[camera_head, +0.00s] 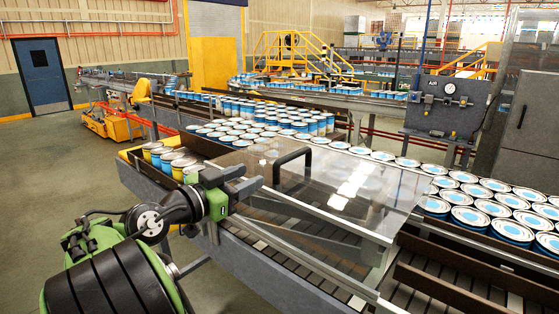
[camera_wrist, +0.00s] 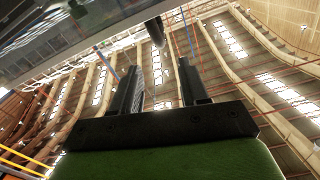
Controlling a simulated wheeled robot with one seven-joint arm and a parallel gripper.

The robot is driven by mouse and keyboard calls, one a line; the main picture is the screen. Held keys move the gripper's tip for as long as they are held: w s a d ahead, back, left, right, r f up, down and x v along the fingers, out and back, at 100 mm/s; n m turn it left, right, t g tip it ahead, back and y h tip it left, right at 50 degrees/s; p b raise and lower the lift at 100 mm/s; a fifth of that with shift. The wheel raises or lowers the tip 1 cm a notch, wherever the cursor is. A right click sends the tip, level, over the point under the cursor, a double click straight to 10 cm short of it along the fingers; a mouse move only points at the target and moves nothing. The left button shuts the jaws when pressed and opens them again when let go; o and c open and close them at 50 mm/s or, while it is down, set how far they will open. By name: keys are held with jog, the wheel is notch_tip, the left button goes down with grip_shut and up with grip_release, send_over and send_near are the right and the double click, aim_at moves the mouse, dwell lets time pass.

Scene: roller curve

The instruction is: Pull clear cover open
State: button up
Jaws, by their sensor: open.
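The clear cover (camera_head: 345,185) is a transparent panel lying over the roller conveyor, with cans showing through it. Its black bar handle (camera_head: 293,158) stands up near its left side. My gripper (camera_head: 251,178) is open, just left of the handle, and looks apart from it. In the wrist view my gripper (camera_wrist: 160,85) shows two spread fingers with nothing between them. A dark rounded bar beyond the fingertips there looks like the handle (camera_wrist: 155,30), and a clear panel edge, likely the cover (camera_wrist: 85,30), crosses the upper left.
Blue cans (camera_head: 490,205) crowd the conveyor at right, and more cans (camera_head: 265,130) stand behind the cover. Yellow-banded cans (camera_head: 165,158) are at its left end. A gauge panel (camera_head: 447,103) stands at the back right. Open floor (camera_head: 45,165) lies at left.

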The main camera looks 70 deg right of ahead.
aim_at(275, 164)
jog(key=p+x, duration=0.3)
jog(key=x, duration=0.9)
jog(key=shift+s+d, duration=0.1)
jog(key=shift+d, duration=0.3)
jog(key=shift+a+r, duration=0.1)
grip_shut()
